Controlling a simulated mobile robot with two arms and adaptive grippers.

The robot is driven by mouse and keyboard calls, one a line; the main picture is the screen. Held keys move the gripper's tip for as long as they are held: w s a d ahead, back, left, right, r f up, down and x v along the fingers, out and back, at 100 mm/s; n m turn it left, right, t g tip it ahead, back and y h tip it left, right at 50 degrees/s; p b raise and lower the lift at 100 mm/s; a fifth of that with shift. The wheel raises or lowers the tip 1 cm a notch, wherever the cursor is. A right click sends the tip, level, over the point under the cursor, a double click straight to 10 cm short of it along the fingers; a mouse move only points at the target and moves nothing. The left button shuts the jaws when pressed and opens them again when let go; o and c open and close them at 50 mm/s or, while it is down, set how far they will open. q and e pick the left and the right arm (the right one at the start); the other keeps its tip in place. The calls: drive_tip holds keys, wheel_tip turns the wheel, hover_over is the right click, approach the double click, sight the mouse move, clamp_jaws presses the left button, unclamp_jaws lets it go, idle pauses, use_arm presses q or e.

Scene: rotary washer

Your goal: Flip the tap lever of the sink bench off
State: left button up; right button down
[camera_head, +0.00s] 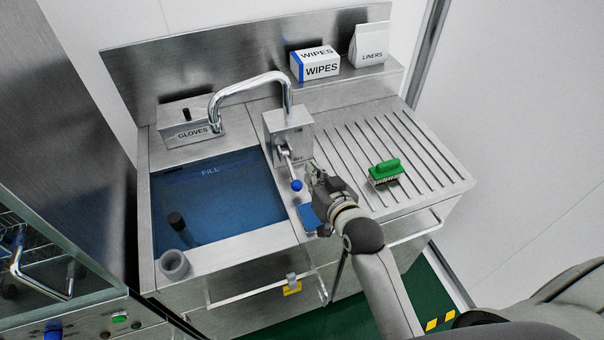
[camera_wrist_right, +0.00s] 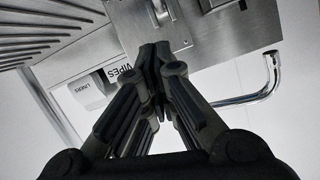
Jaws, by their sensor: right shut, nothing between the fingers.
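The sink bench (camera_head: 140,225) is steel, with a water-filled basin marked FILL. Its tap has a steel box (camera_head: 275,122) and a curved chrome spout (camera_head: 250,85) reaching left over the basin. The tap lever (camera_head: 288,162) comes off the front of the box and slants downward, ending in a blue knob (camera_head: 297,185). My right gripper (camera_head: 312,172) is just right of the lever and knob; I cannot tell whether it touches. In the wrist view the right gripper's fingers (camera_wrist_right: 160,52) are together and empty, and the spout (camera_wrist_right: 262,88) shows at right. My left gripper is out of view.
A green brush (camera_head: 385,170) lies on the ribbed drainboard. A blue sponge-like block (camera_head: 310,217) lies by the basin. Wipes (camera_head: 316,64) and liners (camera_head: 368,45) stand on the back shelf. A gloves box (camera_head: 188,125) and a grey cup (camera_head: 173,264) flank the basin.

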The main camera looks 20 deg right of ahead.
sight(293, 176)
drive_tip(key=shift+w+a+f+p, duration=0.2)
drive_tip(key=shift+w+f+p, duration=0.1)
drive_tip(key=shift+w+f, duration=0.6)
drive_tip(key=shift+w+a+f+p, duration=0.15)
drive_tip(key=shift+w+f+p, duration=0.15)
drive_tip(key=shift+w+f, duration=0.6)
drive_tip(key=shift+w+a+f+p, duration=0.25)
drive_tip(key=shift+w+f, duration=0.4)
drive_tip(key=shift+f, duration=0.4)
drive_tip(key=shift+f+b, duration=0.5)
drive_tip(key=shift+b, duration=0.35)
drive_tip(key=shift+f+t+b, duration=0.1)
drive_tip(key=shift+t+b, duration=0.35)
drive_tip(key=shift+t, duration=0.05)
